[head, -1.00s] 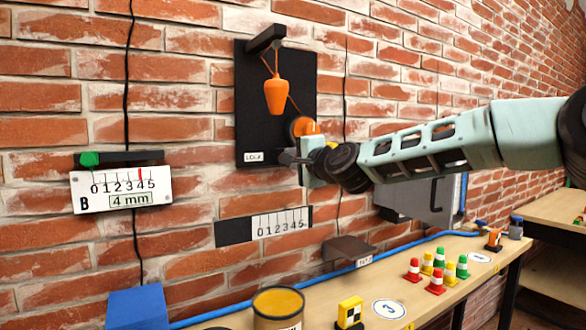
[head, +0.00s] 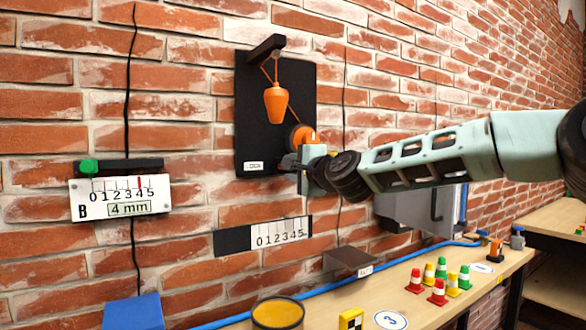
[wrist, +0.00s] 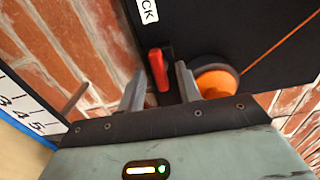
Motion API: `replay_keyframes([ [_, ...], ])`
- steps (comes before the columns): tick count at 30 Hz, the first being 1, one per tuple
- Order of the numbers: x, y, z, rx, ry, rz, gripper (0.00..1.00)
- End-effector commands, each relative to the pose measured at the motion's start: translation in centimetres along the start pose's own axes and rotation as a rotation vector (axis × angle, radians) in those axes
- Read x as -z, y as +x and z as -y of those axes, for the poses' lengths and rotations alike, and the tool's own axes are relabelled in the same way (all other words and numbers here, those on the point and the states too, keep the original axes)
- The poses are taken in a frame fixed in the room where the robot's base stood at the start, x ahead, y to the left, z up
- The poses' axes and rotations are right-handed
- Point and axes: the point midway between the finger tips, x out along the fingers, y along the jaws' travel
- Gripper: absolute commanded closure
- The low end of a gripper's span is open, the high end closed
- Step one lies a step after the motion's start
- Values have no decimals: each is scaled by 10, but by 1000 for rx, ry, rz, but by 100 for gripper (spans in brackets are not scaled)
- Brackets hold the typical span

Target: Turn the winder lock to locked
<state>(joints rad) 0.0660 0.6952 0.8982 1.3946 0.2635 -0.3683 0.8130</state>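The winder lock is a red lever (wrist: 158,70) in a dark slot on the black wall board (head: 270,85), near the white LOCK label (head: 253,166); the label also shows in the wrist view (wrist: 148,11). My gripper (head: 292,160) is at the board's lower edge and hides the lever in the head view. In the wrist view its fingers (wrist: 160,78) are apart, one on each side of the lever, with a gap visible on the left. The orange winder drum (wrist: 216,80) is just right of the right finger; it also shows in the head view (head: 301,135).
An orange weight (head: 276,103) hangs by a cord from a black bracket (head: 266,47). A number scale (head: 280,233) is on the wall below the board. Scale B (head: 120,197) is at left. A bench (head: 455,305) below carries small cones and a tin (head: 277,313).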

Motion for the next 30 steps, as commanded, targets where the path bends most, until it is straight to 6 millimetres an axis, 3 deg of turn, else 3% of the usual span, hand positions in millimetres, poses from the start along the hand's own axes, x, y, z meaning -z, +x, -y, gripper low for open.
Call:
replay_keyframes([
  [8,0,-10,0,2,-1,0,65],
  [21,2,-93,-2,1,-6,-4,65],
  [30,3,-135,0,1,-3,-4,65],
])
